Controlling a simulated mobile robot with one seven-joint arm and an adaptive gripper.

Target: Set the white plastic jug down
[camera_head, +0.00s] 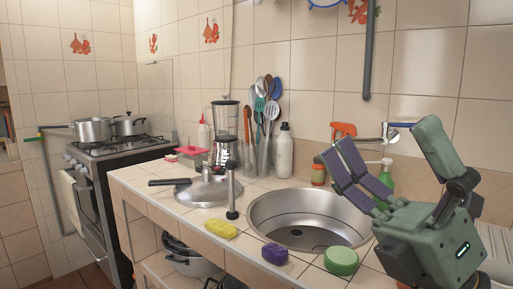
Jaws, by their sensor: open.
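My gripper (382,138) is raised at the right, over the right side of the sink. Its two fingers are spread wide and point up, with nothing held between them. It is to the right of the white bottle and apart from it.
The round sink (305,217) fills the counter's middle. A yellow sponge (220,228), purple item (274,254) and green item (341,261) lie along the front. A lid (207,190), utensils (266,105) and blender (225,125) stand left. A green bottle (386,178) is behind my gripper.

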